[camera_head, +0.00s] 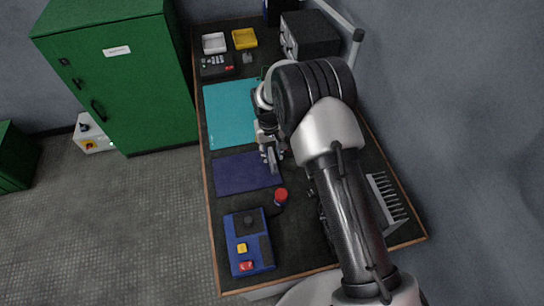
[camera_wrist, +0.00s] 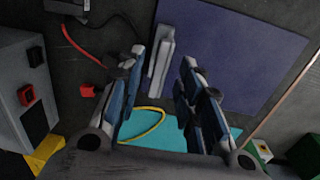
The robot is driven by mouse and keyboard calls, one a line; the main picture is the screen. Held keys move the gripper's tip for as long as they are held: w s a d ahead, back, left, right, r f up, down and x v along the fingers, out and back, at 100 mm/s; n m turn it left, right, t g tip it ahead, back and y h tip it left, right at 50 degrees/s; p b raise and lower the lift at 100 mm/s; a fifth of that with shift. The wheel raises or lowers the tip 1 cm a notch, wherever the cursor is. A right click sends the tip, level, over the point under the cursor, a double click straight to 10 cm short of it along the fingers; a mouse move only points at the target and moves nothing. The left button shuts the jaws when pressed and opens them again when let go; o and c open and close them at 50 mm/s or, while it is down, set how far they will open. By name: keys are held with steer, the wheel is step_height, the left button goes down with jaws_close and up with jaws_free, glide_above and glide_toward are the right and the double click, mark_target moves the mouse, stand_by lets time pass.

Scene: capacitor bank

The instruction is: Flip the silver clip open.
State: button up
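A long, narrow silver-grey piece, apparently the silver clip (camera_wrist: 163,62), shows in the wrist view at the left edge of the purple mat (camera_wrist: 225,50). My gripper (camera_wrist: 164,60) is open, with one finger to each side of this piece and a visible gap to the right finger. I cannot tell how close the left finger is, or whether the clip is shut. In the head view my gripper (camera_head: 268,146) is over the bench by the mat's upper right corner, and my arm hides much around it.
A teal mat (camera_head: 230,112) lies above the purple mat. A blue control box (camera_head: 248,243) and a red-topped part (camera_head: 281,195) are nearer. A comb-like rack (camera_head: 388,200) stands at right. The wrist view shows a grey box (camera_wrist: 22,75), a red cable (camera_wrist: 75,42) and a yellow cable (camera_wrist: 154,130).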

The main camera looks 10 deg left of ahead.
steer(key=shift+w+f, duration=0.1)
steer(key=shift+f, duration=1.1)
steer(key=shift+d, duration=0.1)
steer(key=shift+c, duration=0.4)
jaws_close()
